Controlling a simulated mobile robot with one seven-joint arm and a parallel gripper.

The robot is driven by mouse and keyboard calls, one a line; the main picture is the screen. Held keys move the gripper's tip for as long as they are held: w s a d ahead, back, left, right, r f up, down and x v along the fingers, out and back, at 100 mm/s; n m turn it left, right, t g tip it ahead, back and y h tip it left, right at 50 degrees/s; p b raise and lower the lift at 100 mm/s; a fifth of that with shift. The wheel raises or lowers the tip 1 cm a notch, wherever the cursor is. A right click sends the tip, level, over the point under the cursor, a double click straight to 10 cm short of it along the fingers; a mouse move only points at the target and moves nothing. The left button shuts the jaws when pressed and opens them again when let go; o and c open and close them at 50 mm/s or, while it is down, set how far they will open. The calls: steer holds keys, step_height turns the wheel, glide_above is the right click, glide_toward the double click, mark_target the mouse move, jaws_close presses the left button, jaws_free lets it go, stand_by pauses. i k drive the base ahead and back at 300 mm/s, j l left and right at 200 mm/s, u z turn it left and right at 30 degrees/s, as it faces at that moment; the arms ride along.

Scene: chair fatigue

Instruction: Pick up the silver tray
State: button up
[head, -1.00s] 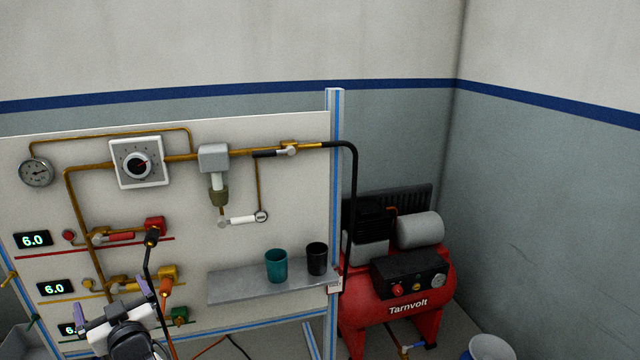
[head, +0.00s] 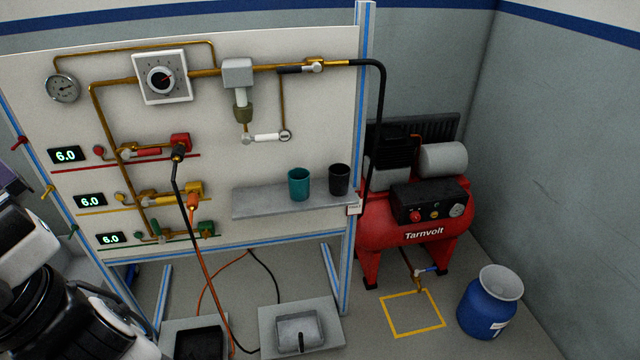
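A silver-grey tray (head: 298,325) lies low near the floor at the bottom middle of the head view, on a light grey slab (head: 268,324). A short dark upright piece shows at its near side.
A white panel (head: 300,110) with pipes and valves stands behind. Its shelf (head: 260,202) holds a teal cup (head: 299,184) and a black cup (head: 339,179). A black tray (head: 200,343), hanging hoses, a red compressor (head: 390,235) and a blue barrel (head: 486,312) are nearby.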

mark_target(298, 327)
steer(key=k+l+u, duration=0.35)
steer(key=k+l, duration=0.2)
steer(key=k, duration=0.25)
steer(key=k+l+u, duration=0.2)
steer(key=k, duration=0.25)
steer(key=i+l, duration=0.2)
steer(key=i, duration=0.3)
steer(key=i+l, duration=0.2)
steer(key=i, duration=0.35)
steer(key=i+l, duration=0.2)
steer(key=i, duration=0.3)
steer(key=i+j+u, duration=0.15)
steer(key=i+u, duration=0.15)
steer(key=u, duration=0.2)
steer(key=i+l+z, duration=0.45)
steer(key=l, duration=0.15)
